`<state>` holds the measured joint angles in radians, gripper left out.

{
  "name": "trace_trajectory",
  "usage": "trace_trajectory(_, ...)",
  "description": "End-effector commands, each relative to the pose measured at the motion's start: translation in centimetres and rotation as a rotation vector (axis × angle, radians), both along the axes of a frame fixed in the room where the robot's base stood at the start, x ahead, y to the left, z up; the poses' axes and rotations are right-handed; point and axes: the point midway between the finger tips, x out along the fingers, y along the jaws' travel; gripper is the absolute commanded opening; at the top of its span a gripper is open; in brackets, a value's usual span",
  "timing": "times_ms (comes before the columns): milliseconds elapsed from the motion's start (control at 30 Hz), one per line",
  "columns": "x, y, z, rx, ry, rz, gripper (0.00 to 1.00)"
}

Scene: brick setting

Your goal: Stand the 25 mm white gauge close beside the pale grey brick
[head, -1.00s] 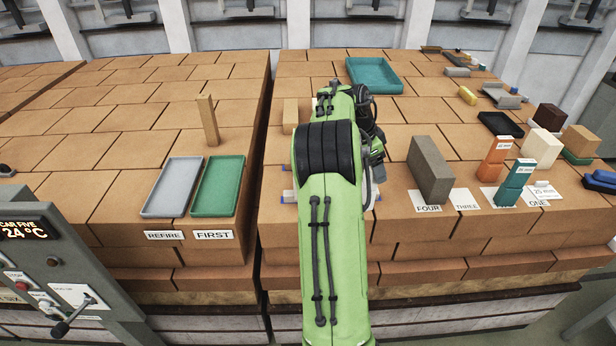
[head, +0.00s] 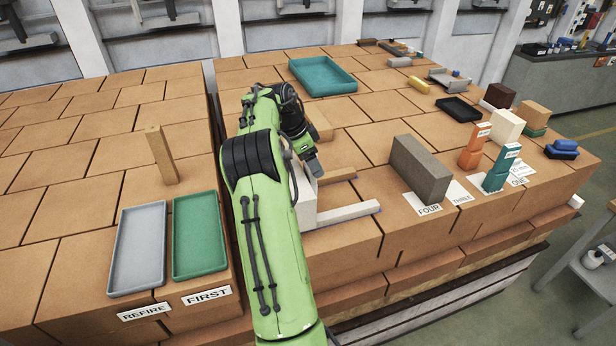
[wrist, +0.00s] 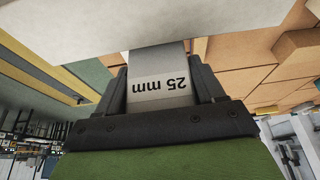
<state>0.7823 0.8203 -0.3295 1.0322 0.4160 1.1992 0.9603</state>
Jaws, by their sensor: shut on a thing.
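My gripper (wrist: 160,85) is shut on the white gauge (wrist: 158,92), whose "25 mm" label reads upside down in the wrist view. A large pale surface, seemingly the pale grey brick (wrist: 150,22), fills the top of that view, in front of the gauge; I cannot tell whether they touch. In the head view my gripper (head: 310,160) is low over the near part of the right brick stack. The pale grey brick (head: 303,208) shows there only in part, mostly hidden behind my arm. The gauge is not clear in the head view.
A dark grey brick (head: 420,168) stands to the right by the FOUR card (head: 428,208). A teal tray (head: 323,76) lies farther back.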

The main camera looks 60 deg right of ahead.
Motion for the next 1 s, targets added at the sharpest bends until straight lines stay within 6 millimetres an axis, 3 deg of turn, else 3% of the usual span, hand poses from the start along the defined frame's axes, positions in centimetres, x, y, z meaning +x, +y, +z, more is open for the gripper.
trace_trajectory(167,0.0,0.0,-2.9,0.001,0.0,0.001,0.08)
trace_trajectory(533,0.0,0.0,-3.4,0.0,0.0,0.001,0.08)
trace_trajectory(567,0.0,0.0,-3.4,0.0,0.0,0.001,0.73)
trace_trajectory(600,0.0,0.0,-3.4,0.001,0.001,0.002,0.79)
trace_trajectory(700,0.0,0.0,-3.3,0.0,0.0,0.001,0.94)
trace_trajectory(1000,0.0,0.0,-3.0,0.0,0.0,0.001,0.94)
